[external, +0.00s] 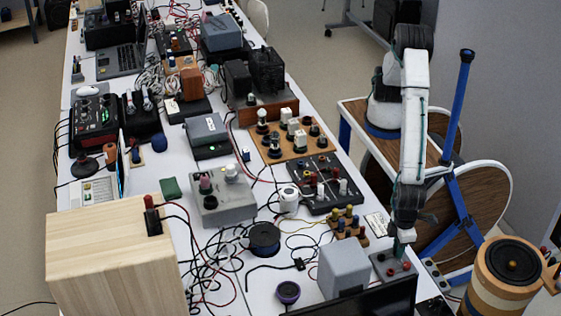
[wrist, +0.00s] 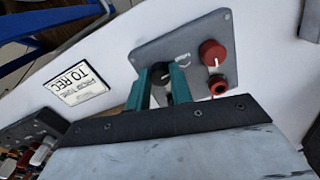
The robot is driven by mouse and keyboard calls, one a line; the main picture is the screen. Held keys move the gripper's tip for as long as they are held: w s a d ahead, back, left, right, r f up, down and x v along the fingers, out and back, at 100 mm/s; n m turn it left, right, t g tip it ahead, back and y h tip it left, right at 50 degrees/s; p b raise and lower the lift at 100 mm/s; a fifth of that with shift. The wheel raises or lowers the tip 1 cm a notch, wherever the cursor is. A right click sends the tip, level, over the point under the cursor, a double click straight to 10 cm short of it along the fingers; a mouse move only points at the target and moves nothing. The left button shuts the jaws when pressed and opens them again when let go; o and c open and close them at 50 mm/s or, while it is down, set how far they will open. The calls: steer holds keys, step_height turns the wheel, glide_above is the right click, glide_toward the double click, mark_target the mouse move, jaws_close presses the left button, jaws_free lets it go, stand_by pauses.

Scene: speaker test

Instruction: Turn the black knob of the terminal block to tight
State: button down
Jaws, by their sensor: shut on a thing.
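The terminal block is a grey panel (external: 380,268) at the right edge of the table, in front of my arm. In the wrist view the panel (wrist: 197,28) carries the black knob (wrist: 159,70), a red knob (wrist: 212,52) and a red socket (wrist: 218,86). A white curved arrow mark lies between the black and red knobs. My gripper (wrist: 159,82) has its two teal fingers on either side of the black knob and is shut on it. In the external view my gripper (external: 400,247) points down onto the panel and hides the black knob.
A grey box (external: 343,268) and a dark screen (external: 375,300) stand close to the left and front. A small card (wrist: 75,85) lies beside the panel. A wooden drum (external: 505,280) stands to the right. Cables and instruments crowd the table.

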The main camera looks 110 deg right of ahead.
steer(key=shift+w+a, duration=0.1)
steer(key=c, duration=1.2)
jaws_free()
steer(key=shift+c, duration=0.2)
steer(key=shift+r, duration=0.1)
step_height(320, 180, up, 8)
steer(key=shift+f, duration=0.15)
